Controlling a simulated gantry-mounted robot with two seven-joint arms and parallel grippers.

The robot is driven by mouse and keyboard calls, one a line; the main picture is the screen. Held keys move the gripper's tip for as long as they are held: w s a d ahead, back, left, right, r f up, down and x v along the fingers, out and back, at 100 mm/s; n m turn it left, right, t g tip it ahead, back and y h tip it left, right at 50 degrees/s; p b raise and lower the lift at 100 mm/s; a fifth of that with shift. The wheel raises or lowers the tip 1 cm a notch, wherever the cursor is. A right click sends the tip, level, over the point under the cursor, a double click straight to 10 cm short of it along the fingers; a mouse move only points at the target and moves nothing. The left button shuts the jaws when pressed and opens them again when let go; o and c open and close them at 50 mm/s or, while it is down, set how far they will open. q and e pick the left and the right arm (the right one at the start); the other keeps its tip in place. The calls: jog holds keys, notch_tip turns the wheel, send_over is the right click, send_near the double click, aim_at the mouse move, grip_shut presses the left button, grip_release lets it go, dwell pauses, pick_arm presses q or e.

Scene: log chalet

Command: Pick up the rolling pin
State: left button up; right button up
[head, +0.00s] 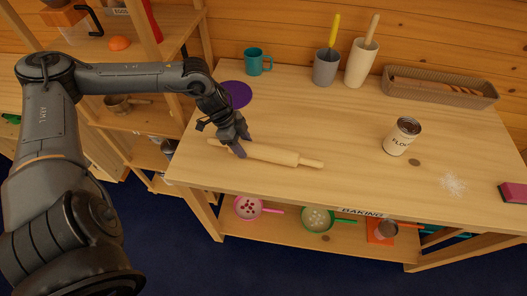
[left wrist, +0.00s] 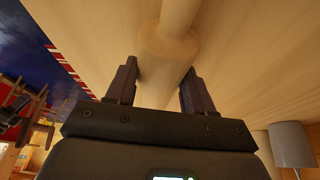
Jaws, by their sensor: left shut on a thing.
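The pale wooden rolling pin (head: 272,155) lies across the front left part of the table, with one handle pointing right. My left gripper (head: 240,145) is shut on it near the left end of its body. In the left wrist view the rolling pin (left wrist: 166,68) runs between the two dark fingers of my left gripper (left wrist: 158,74). Whether the pin is lifted slightly or resting on the tabletop is hard to tell. My right gripper is not in view.
On the table (head: 330,115) are a purple disc (head: 236,94), teal mug (head: 257,62), grey cup (head: 326,68), cream cup (head: 360,64), basket (head: 440,90), flour can (head: 402,137) and white powder (head: 453,184). A lower shelf holds colanders. The middle tabletop is clear.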

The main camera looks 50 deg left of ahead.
pick_arm(q)
jog(key=shift+c, duration=1)
jog(key=shift+r, duration=0.15)
